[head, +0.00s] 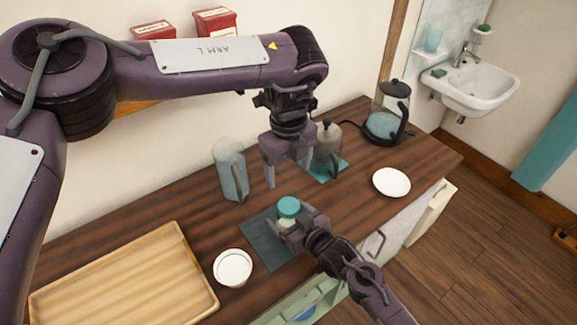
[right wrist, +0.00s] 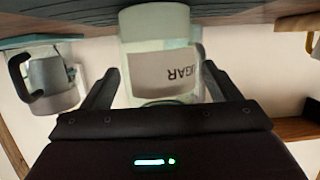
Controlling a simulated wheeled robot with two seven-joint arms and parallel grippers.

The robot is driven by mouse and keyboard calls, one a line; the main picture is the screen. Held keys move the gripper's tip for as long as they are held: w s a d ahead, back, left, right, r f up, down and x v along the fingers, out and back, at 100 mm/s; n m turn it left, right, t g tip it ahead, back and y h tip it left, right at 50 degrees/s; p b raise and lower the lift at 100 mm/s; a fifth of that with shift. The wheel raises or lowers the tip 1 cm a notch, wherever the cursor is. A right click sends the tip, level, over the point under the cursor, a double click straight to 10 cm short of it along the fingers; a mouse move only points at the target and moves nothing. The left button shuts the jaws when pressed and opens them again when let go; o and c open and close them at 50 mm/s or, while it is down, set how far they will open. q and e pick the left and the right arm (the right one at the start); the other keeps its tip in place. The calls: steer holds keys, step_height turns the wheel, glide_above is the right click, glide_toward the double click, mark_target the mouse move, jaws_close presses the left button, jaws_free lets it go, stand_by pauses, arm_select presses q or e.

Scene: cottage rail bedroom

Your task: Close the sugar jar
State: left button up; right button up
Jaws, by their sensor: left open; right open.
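The sugar jar (head: 287,223) stands upright on a dark teal mat (head: 258,243) on the wooden counter. A teal lid (head: 288,206) sits at its top; I cannot tell whether it is fully seated. In the right wrist view the jar (right wrist: 162,72) appears upside down, its SUGAR label facing the camera. My right gripper (head: 300,224) is open, its fingers at either side of the jar; contact is unclear. My left gripper (head: 289,170) is open and empty, pointing down above and behind the lid.
A glass pitcher (head: 230,170) and a grey pot (head: 327,145) stand behind. A kettle (head: 386,118) and white plate (head: 391,182) are to the right. A white bowl (head: 233,267) and wooden tray (head: 125,285) are to the left. A drawer (head: 300,310) below shows some contents.

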steer(key=shift+s+d, duration=0.35)
steer(key=shift+s, duration=0.05)
steer(key=b+v, duration=0.1)
steer(key=v, duration=0.5)
steer(key=shift+s+r, duration=0.1)
steer(key=shift+s+d+r, duration=0.15)
steer(key=shift+s, duration=0.05)
steer(key=shift+s, duration=0.1)
